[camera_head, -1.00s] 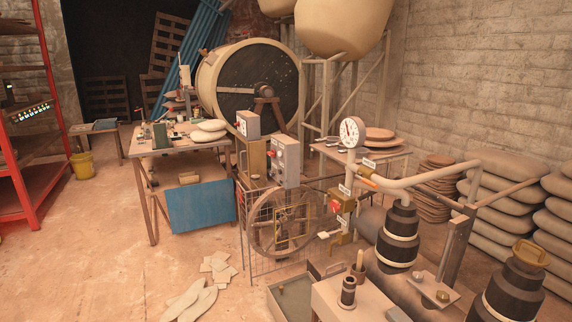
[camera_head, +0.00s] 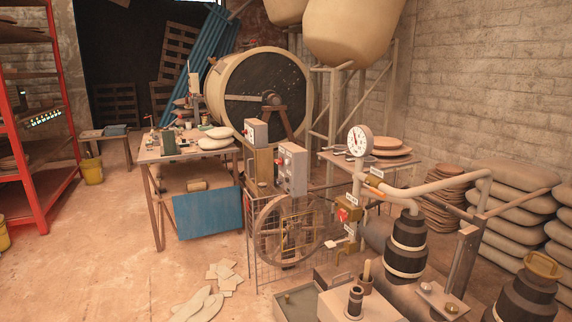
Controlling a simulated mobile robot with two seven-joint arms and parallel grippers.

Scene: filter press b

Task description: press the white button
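Two grey control boxes stand above a wheel behind a wire guard. The front box (camera_head: 293,170) carries small red and pale controls on its face. The smaller box (camera_head: 256,133) sits behind it to the left and also has small controls. They are too small for me to tell which, if any, is the white button. A red and yellow switch box (camera_head: 348,209) is on the pipework to the right. Neither of my grippers is in view.
A table (camera_head: 155,155) with tools stands left of the boxes. The spoked wheel (camera_head: 289,231) and a low tray (camera_head: 297,301) are in front of them. Pipework with a gauge (camera_head: 360,140) is on the right. Open floor (camera_head: 110,255) lies at the left; a red shelf (camera_head: 65,110) borders it.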

